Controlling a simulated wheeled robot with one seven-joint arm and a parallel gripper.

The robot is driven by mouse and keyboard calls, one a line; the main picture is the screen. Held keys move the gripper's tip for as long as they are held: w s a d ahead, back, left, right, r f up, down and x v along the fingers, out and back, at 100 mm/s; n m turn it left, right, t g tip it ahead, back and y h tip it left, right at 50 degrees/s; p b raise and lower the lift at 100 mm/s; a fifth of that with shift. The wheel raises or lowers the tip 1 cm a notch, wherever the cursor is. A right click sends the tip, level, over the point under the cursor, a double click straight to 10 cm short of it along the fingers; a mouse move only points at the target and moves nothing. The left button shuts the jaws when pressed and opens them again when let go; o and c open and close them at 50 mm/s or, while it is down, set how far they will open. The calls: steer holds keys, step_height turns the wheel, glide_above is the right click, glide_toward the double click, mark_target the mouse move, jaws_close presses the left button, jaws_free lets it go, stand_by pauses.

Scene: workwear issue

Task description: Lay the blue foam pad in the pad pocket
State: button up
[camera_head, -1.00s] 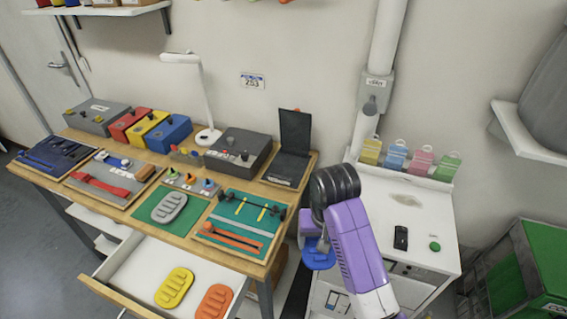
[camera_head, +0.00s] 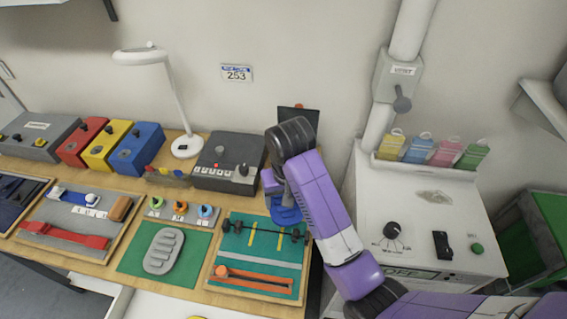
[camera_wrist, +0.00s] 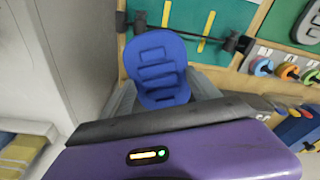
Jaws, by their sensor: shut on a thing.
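My gripper (camera_head: 280,203) is shut on the blue foam pad (camera_wrist: 158,65), an oval with raised ribs. In the head view the pad (camera_head: 287,214) is partly hidden by my wrist, near the right edge of the workbench, beside the black-ended bar on the green tray. In the wrist view the pad sticks out beyond the grey fingers. A grey ribbed oval (camera_head: 163,250) lies on a green mat, left of my gripper. It matches the pad in outline, but I cannot tell whether it is the pocket or another pad.
The green tray (camera_head: 262,256) with an orange tool lies between the grey oval and my arm. Small coloured rings stand behind the mat. A grey control box (camera_head: 228,163) and a lamp (camera_head: 184,145) stand behind. A white cabinet (camera_head: 425,205) is on the right.

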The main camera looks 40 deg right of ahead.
steer(key=w+d+b, duration=0.1)
steer(key=w+d, duration=0.2)
steer(key=d, duration=0.1)
steer(key=w+d+f, duration=0.1)
steer(key=w+d, duration=0.3)
steer(key=d, duration=0.1)
steer(key=w+d+f+b, duration=0.1)
steer(key=w+d, duration=0.2)
steer(key=d, duration=0.1)
steer(key=shift+w+d+f+b, duration=0.1)
steer(key=shift+w+d+b, duration=0.2)
steer(key=shift+d, duration=0.05)
steer(key=shift+f+p, duration=0.35)
steer(key=shift+f, duration=2.05)
steer(key=shift+f, duration=0.15)
steer(key=o, duration=1.4)
steer(key=shift+c, duration=0.2)
